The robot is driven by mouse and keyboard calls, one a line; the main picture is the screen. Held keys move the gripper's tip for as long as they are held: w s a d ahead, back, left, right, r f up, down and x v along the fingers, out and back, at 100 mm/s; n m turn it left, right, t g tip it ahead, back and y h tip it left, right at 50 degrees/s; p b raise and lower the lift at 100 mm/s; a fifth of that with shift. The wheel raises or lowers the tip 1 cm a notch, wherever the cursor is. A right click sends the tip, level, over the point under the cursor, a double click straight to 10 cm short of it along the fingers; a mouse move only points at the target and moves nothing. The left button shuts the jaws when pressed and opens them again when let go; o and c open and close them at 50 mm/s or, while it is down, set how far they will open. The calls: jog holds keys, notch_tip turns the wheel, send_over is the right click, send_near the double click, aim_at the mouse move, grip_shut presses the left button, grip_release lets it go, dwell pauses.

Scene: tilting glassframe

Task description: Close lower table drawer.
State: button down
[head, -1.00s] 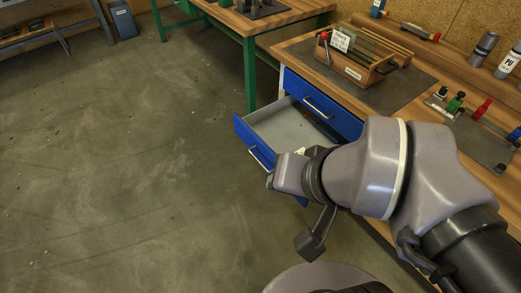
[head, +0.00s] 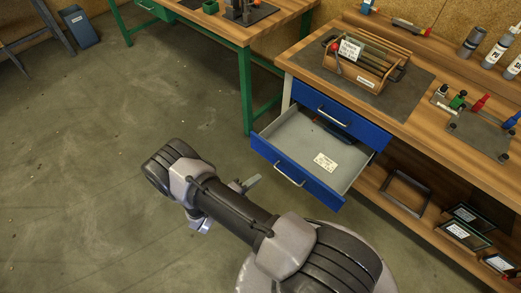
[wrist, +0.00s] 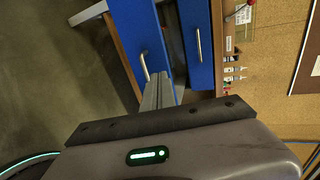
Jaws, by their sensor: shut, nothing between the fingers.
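The lower table drawer (head: 297,173) is pulled open under the workbench, with its blue front and bar handle facing left and its grey inside showing. In the wrist view, its blue front (wrist: 130,35) and handle (wrist: 144,68) lie just beyond the fingertips. The upper drawer (head: 340,117) above it is shut; its front also shows in the wrist view (wrist: 193,40). My gripper (head: 252,183) is in front of the lower drawer, to the left of its front. In the wrist view, the fingers (wrist: 158,82) are together and empty. Contact with the drawer cannot be told.
A white label (head: 325,162) and a dark object lie inside the drawer. A wooden toolbox (head: 365,72) stands on the benchtop (head: 445,125). Frames rest on the shelf below, right of the drawer. A green-legged table (head: 245,90) stands behind.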

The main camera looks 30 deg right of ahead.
aim_at(284, 159)
jog(key=b+x, duration=0.1)
jog(key=x, duration=0.6)
jog(key=b+x, duration=0.2)
jog(key=x, duration=0.4)
jog(key=shift+d+r, duration=0.1)
jog(key=shift+d, duration=0.55)
jog(key=shift+w, duration=0.15)
